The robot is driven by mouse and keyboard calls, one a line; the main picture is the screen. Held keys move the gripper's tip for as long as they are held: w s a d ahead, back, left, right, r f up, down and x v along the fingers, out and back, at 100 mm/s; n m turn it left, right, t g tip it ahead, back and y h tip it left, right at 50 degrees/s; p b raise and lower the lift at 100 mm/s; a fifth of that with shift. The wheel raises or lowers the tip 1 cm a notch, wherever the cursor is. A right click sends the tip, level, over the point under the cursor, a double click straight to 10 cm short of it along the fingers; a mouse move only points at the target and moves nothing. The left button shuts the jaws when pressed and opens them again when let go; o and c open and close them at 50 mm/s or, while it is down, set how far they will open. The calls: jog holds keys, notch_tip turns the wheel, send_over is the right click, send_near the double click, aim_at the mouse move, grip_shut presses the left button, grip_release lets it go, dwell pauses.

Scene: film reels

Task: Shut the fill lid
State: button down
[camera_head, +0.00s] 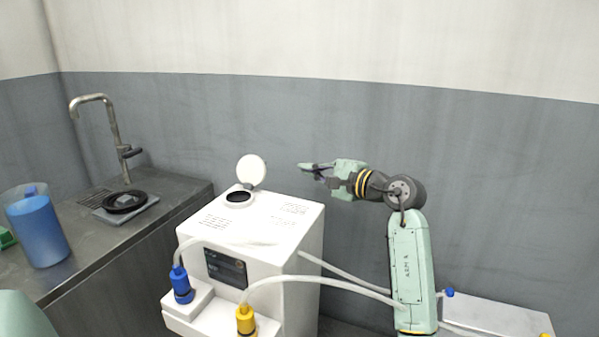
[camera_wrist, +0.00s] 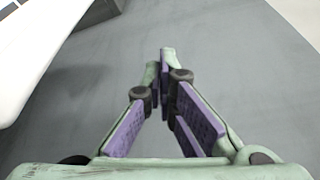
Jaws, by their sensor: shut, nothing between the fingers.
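The fill lid (camera_head: 251,170) is a round white disc standing upright and open behind the dark round fill opening (camera_head: 239,197). The opening is on top of a white machine (camera_head: 300,240). My gripper (camera_head: 303,167) is to the right of the lid, at about its height in the picture, with a gap between them. Its fingers point left and are closed with nothing held. In the wrist view the purple-padded fingertips (camera_wrist: 165,62) meet in front of a grey background. The lid does not show clearly there.
A blue connector (camera_head: 181,285) and a yellow connector (camera_head: 245,320) with white hoses sit at the machine's front. At left, a counter holds a tap (camera_head: 112,130), a black ring (camera_head: 125,202) and a jug of blue liquid (camera_head: 38,230). A grey wall stands behind.

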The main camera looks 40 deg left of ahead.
aim_at(254, 170)
jog(key=s+a+p, duration=0.3)
jog(key=a+p, duration=0.1)
jog(key=a, duration=0.3)
jog(key=shift+s+a+r, duration=0.3)
jog(key=shift+a, duration=0.1)
jog(key=shift+w+f+b, duration=0.1)
jog(key=shift+b, duration=0.75)
